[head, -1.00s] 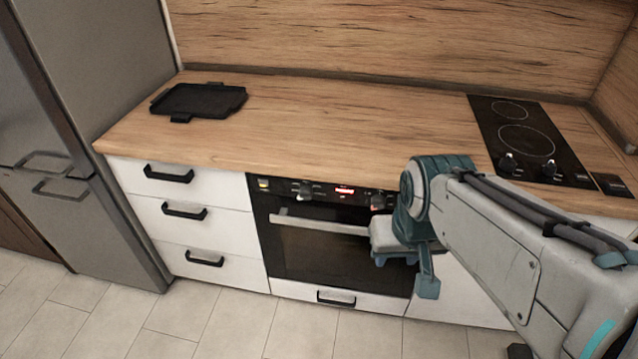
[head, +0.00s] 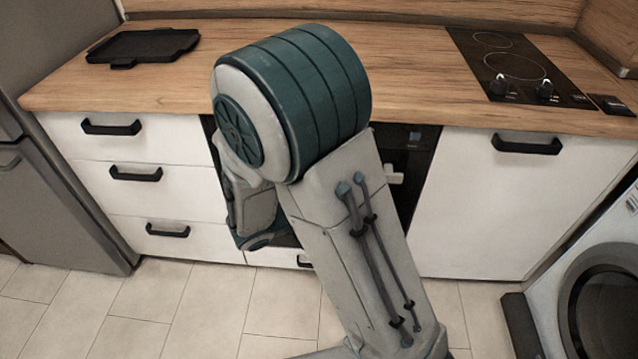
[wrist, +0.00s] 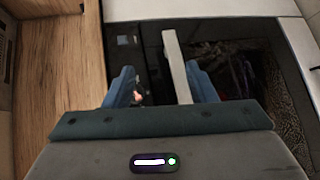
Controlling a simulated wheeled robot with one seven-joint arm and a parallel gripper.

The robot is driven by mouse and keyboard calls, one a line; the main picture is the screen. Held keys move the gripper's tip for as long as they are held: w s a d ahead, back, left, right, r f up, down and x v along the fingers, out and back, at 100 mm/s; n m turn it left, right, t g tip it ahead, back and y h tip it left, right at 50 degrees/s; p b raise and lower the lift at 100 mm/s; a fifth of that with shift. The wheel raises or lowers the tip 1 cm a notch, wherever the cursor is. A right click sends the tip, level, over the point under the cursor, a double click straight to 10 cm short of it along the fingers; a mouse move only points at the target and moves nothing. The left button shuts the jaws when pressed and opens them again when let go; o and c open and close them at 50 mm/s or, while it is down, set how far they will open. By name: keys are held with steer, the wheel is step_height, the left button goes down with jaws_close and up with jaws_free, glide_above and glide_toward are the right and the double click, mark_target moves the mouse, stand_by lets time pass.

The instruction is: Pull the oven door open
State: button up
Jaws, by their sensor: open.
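The oven (head: 413,160) is in the lower cabinets, mostly hidden behind my arm in the head view. One end of its pale handle (head: 394,174) shows right of the arm. In the wrist view the oven handle (wrist: 176,65) runs between the two blue fingers of my gripper (wrist: 161,70), closer to the right finger. The gripper is open, and I cannot tell whether a finger touches the handle. The dark oven door (wrist: 228,75) lies right of the handle in that view and looks shut. The fingers are hidden in the head view.
White drawers (head: 140,185) stand left of the oven and a white cabinet (head: 500,200) stands right of it. The wooden worktop (head: 400,75) above holds a black tray (head: 143,46) and a hob (head: 515,68). A washing machine (head: 600,270) is at the right. Tiled floor lies in front.

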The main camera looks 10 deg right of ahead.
steer(key=w+a+f+n+t+y+b, duration=0.25)
steer(key=w+a+f+n+t, duration=0.3)
steer(key=a+f+t, duration=0.3)
steer(key=shift+m+g, duration=0.25)
steer(key=shift+m, duration=0.2)
steer(key=x, duration=0.4)
steer(key=b+x, duration=0.1)
steer(key=x, duration=0.3)
steer(key=r+x, duration=0.1)
steer(key=x, duration=0.4)
steer(key=shift+w+a, duration=0.15)
steer(key=shift+w, duration=0.15)
jaws_close()
steer(key=shift+f+b, duration=0.1)
steer(key=shift+b, duration=0.25)
